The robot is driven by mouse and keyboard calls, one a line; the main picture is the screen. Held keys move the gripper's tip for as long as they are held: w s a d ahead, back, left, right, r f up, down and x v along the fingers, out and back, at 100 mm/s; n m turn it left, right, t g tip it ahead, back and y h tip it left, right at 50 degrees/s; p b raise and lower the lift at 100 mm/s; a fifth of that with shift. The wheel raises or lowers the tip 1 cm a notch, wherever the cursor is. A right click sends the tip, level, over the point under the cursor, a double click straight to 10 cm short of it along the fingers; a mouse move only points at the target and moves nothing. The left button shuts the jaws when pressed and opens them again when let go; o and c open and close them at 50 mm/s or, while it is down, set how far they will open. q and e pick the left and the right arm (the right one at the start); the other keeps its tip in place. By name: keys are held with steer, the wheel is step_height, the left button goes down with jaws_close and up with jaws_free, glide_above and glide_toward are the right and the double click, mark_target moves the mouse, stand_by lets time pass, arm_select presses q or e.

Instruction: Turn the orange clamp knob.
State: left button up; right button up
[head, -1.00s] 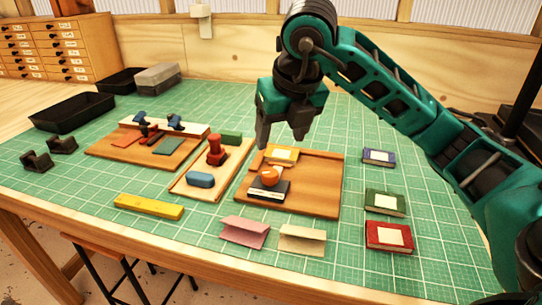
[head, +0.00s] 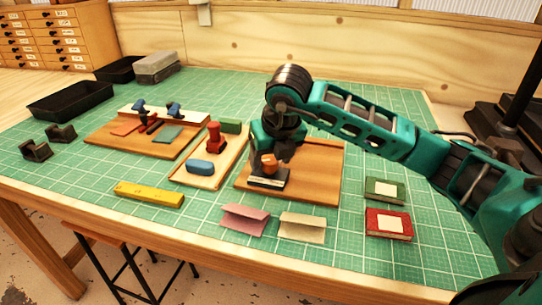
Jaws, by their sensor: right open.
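The orange clamp knob (head: 268,164) sits on a dark clamp block (head: 268,179) on the right wooden board (head: 317,180). My right gripper (head: 271,152) is low over that board, its open fingers right at the knob and covering part of it. I cannot tell whether the fingers touch the knob. The yellow-framed piece at the back of the board is hidden behind the gripper. My left gripper is not in view.
A tray with a red stamp (head: 214,138) and blue block (head: 200,167) stands left of the board. Pink (head: 244,219) and cream (head: 302,227) folded cards lie in front. Green (head: 384,190) and red (head: 389,224) books lie to the right.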

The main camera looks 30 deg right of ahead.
steer(key=c, duration=1.1)
steer(key=shift+o, duration=0.2)
